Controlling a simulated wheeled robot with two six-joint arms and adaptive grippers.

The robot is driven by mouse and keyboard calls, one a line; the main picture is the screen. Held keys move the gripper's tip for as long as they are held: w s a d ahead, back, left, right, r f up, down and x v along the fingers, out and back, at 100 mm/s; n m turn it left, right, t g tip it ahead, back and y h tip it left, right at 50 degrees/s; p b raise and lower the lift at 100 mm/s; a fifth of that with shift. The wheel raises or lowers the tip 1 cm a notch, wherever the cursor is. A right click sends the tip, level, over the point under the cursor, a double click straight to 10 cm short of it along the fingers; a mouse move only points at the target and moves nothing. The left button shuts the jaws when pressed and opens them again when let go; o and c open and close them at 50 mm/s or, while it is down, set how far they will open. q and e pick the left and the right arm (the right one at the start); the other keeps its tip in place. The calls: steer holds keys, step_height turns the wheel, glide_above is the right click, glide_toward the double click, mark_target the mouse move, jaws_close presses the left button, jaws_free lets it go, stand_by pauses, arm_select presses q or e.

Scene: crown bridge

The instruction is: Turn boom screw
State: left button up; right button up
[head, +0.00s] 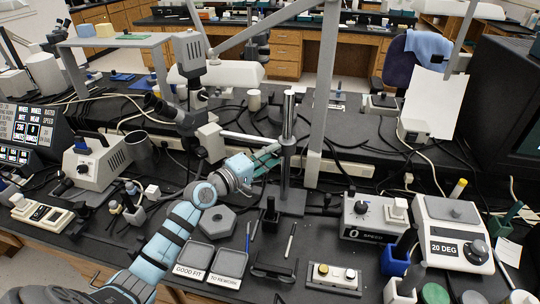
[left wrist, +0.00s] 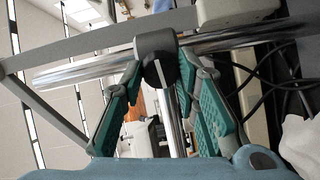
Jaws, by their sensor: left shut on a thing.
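The boom stand has a shiny upright post (head: 288,112) on a dark square base (head: 290,201), and a metal boom (head: 238,136) runs left from it. In the head view the gripper hides the screw. My right gripper is not in view.
A microscope (head: 178,112) stands left of the post. A thick slanted grey post (head: 322,95) rises close behind on the right. A grey hexagonal block (head: 218,221), two labelled trays (head: 227,265) and a control box (head: 376,218) lie in front. Cables run behind the stand.

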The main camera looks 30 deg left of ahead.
arm_select(q)
steer(key=shift+f, duration=0.15)
steer(key=o, duration=1.2)
steer(key=shift+s, duration=0.1)
steer(key=shift+c, duration=0.2)
steer(key=v, duration=0.7)
steer(key=shift+s, duration=0.2)
